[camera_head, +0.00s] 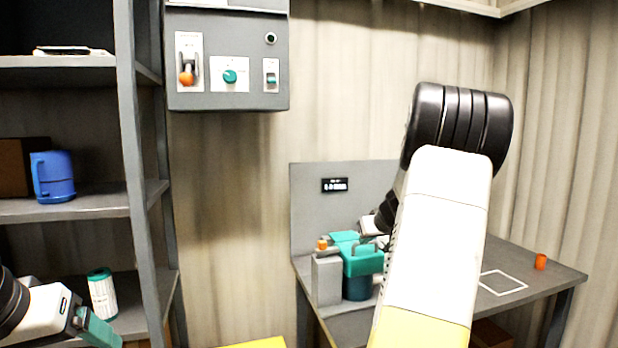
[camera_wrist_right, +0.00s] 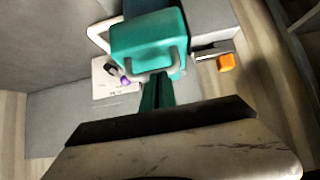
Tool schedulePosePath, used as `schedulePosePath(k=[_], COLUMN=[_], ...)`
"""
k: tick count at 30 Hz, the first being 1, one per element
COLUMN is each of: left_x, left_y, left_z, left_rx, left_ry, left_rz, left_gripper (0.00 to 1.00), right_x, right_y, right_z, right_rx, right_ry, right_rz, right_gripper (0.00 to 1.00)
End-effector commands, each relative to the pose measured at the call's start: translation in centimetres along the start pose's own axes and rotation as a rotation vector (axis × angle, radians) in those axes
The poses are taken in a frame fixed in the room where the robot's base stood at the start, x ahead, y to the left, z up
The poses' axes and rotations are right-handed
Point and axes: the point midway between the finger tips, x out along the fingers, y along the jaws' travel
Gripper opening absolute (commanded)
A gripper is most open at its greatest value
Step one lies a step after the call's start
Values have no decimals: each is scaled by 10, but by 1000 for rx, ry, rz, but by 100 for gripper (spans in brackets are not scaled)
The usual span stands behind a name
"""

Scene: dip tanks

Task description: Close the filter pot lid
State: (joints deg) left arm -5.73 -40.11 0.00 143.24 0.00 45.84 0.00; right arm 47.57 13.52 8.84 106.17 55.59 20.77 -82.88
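The filter pot (camera_head: 357,287) is a dark teal cylinder on the grey table, beside a grey block. Its teal lid (camera_head: 361,262) is over the pot; I cannot tell whether it is fully seated. In the right wrist view the lid (camera_wrist_right: 150,40) fills the upper middle, with a pale grey bar handle (camera_wrist_right: 179,68) at its near edge. My right gripper (camera_wrist_right: 157,92) has its teal fingers together at that handle; whether the bar is between them is unclear. In the head view my right arm hides most of that hand. My left gripper (camera_head: 97,330) is at the lower left, away from the pot.
An orange knob (camera_head: 322,244) tops the grey block beside the pot. An orange piece (camera_head: 540,261) and a white outlined square (camera_head: 502,282) are on the table's right.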

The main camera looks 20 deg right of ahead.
Motion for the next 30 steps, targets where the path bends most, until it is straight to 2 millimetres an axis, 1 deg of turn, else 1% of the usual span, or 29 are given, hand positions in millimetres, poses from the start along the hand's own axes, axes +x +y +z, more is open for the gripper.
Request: schedulePosePath(k=[1, 18, 20, 23, 26, 30], left_x=[0, 0, 0, 0, 0, 0], left_y=[0, 0, 0, 0, 0, 0], left_z=[0, 0, 0, 0, 0, 0], left_rx=[0, 0, 0, 0, 0, 0], left_ry=[0, 0, 0, 0, 0, 0], left_rz=[0, 0, 0, 0, 0, 0], left_gripper=[80, 80, 80, 80, 80, 80], right_x=[11, 13, 11, 4, -7, -28], right_y=[-2, -1, -1, -2, -4, -6], right_z=[25, 26, 24, 15, 1, -25], right_rx=[9, 8, 6, 4, -1, -8], right_ry=[-41, -42, -40, -33, -22, -1], right_rz=[-15, -12, -11, -8, -5, 3], right_gripper=[0, 0, 0, 0, 0, 0])
